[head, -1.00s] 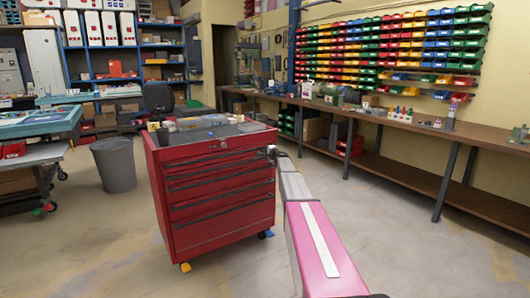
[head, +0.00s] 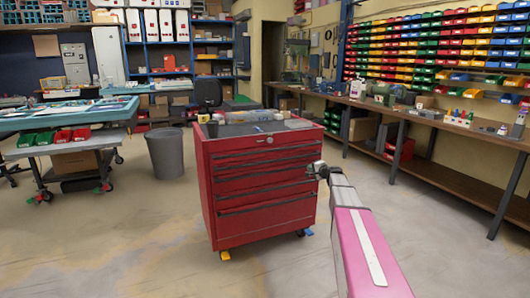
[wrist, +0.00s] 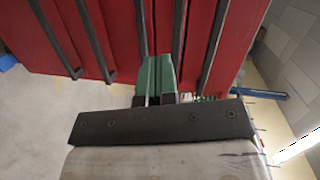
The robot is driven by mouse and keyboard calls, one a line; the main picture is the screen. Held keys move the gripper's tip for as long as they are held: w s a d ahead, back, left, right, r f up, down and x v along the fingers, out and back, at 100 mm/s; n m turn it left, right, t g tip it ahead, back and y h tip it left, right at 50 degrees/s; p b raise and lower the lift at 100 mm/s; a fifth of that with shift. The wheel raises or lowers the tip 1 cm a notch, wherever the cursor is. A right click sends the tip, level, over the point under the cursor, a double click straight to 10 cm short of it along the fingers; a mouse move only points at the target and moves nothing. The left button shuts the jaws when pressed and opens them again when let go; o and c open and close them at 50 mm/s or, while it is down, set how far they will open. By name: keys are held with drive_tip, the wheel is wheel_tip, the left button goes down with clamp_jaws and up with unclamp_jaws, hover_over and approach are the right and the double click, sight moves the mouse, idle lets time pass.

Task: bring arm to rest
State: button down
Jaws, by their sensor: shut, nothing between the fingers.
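My arm (head: 367,250) reaches forward from the lower right of the head view. My gripper (head: 315,171) is at its far end, small in this view, beside the right edge of the red tool cabinet (head: 262,185). In the wrist view my gripper's green fingers (wrist: 158,78) are together, with nothing seen between them. The red drawer fronts (wrist: 115,25) and dark handles fill the top of that view behind the fingers. I cannot tell whether the fingertips touch the cabinet.
The cabinet top carries a few small items. A grey bin (head: 165,153) stands left of it, and a wheeled table (head: 70,120) with green and red trays is farther left. A long workbench (head: 465,130) runs along the right wall. The floor in front is clear.

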drive_tip(key=s+a+f+n+g+h, duration=0.1)
drive_tip(key=s+a+f+n+g, duration=0.35)
drive_tip(key=s, duration=0.65)
drive_tip(key=s+a+f+n+g+h, duration=0.1)
drive_tip(key=s+a+f+g, duration=0.2)
drive_tip(key=s+a+f, duration=0.55)
drive_tip(key=s+a+f+n+g+h, duration=0.1)
drive_tip(key=s+a+f+n+g, duration=0.2)
drive_tip(key=s, duration=1.1)
drive_tip(key=s+d+n+g+h, duration=0.1)
drive_tip(key=s+n+g+h, duration=0.1)
drive_tip(key=s, duration=1.2)
drive_tip(key=g+h, duration=0.1)
drive_tip(key=h, duration=0.1)
drive_tip(key=shift+d+f+g+h, duration=0.15)
drive_tip(key=shift+f+g+h, duration=0.15)
drive_tip(key=shift+f+g, duration=0.1)
drive_tip(key=shift+w, duration=0.1)
